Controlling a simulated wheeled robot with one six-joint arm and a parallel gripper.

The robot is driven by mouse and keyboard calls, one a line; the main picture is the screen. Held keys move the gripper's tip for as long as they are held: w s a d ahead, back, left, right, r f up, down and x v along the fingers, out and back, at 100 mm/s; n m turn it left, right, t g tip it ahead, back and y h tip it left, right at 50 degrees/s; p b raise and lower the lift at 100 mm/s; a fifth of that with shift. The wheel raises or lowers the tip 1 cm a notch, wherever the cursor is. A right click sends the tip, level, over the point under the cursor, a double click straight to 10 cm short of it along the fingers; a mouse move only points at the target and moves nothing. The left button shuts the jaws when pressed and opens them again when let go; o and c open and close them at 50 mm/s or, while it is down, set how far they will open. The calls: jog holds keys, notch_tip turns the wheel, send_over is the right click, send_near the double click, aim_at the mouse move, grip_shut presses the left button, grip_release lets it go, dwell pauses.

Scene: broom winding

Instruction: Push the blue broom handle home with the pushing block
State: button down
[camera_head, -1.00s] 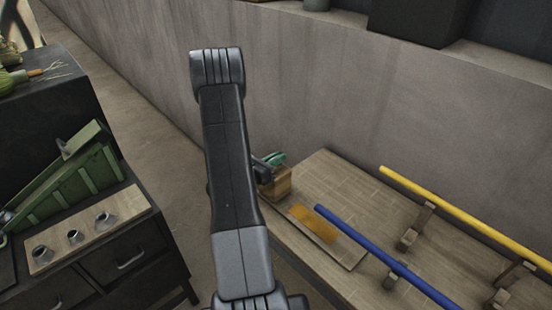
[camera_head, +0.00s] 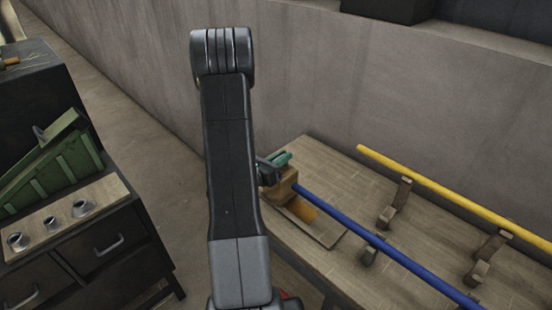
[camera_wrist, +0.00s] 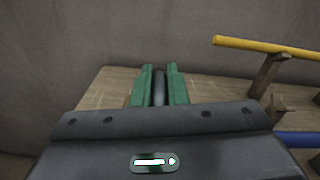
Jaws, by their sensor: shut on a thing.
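The wooden pushing block (camera_head: 283,187) is at the near left end of the bench, over part of an orange-brown patch. My gripper (camera_head: 277,160) is above it; its green fingers in the wrist view (camera_wrist: 157,72) are shut on a dark grip (camera_wrist: 159,88) that seems to belong to the block. The blue broom handle (camera_head: 385,248) lies along wooden supports, its left end at the block's right face. They look touching, though I cannot be sure. The handle's far end is out of view. In the wrist view, the blue handle (camera_wrist: 298,139) shows only at the right edge.
A yellow handle (camera_head: 440,190) lies on supports behind the blue one, beside the concrete wall (camera_head: 330,90). The bench top (camera_head: 350,180) is clear between them at the left. A dark cabinet (camera_head: 100,245) with a green rack (camera_head: 50,165) and metal cups stands left.

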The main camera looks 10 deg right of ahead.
jog(key=shift+w, duration=0.1)
jog(key=c, duration=1.5)
grip_release()
jog(key=shift+o, duration=0.2)
jog(key=shift+a, duration=0.1)
jog(key=b+v, duration=0.2)
jog(key=v, duration=1.1)
jog(key=shift+a+b, duration=0.3)
jog(key=shift+b, duration=0.1)
jog(key=shift+d, duration=0.1)
jog(key=shift+p+x, duration=1.35)
jog(key=shift+x, duration=5.15)
